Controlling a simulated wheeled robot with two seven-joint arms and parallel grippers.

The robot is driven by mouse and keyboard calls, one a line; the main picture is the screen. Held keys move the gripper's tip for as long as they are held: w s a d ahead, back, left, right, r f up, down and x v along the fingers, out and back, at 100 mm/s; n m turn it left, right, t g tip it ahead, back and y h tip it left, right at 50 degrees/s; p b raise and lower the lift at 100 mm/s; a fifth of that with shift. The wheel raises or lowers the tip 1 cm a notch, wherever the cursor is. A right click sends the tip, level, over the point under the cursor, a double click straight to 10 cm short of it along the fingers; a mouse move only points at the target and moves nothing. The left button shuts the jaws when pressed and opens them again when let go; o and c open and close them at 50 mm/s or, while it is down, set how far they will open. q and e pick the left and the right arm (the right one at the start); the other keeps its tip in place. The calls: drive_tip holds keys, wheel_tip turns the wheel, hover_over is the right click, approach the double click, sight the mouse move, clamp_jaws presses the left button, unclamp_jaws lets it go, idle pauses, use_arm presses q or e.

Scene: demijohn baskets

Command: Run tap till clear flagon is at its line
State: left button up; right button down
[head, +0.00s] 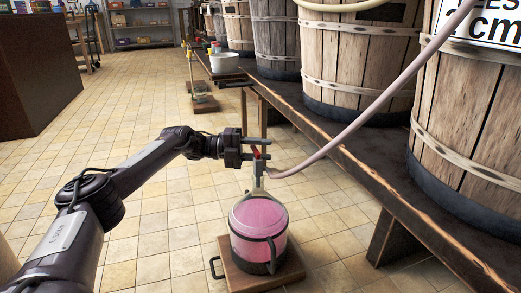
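The clear flagon (258,217) stands upright at bottom centre, in a dark basket frame with side handles. Pink liquid fills it up to about its shoulder; I cannot make out a fill line. A tap with a small red lever (257,155) sits above the flagon's neck, fed by a pale hose (365,117) from the upper right. My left gripper (264,149) is at the tap with its two fingers apart, one above the other, close to the red lever. Whether a finger touches the lever is unclear. My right gripper is out of view.
The flagon stands on a low wooden board (290,272) on the tiled floor. A wooden bench (372,178) with large barrels (355,55) runs along the right. A white tub (224,63) is farther back. The floor at left centre is clear.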

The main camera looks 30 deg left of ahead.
sight(251, 148)
use_arm(q)
drive_tip(key=p+v, duration=0.3)
drive_tip(key=v, duration=0.4)
drive_tip(key=shift+s+a+r+p, duration=0.1)
drive_tip(key=shift+a+p, duration=0.05)
drive_tip(key=shift+p, duration=0.15)
drive_tip(key=shift+s+a, duration=0.1)
drive_tip(key=shift+a, duration=0.15)
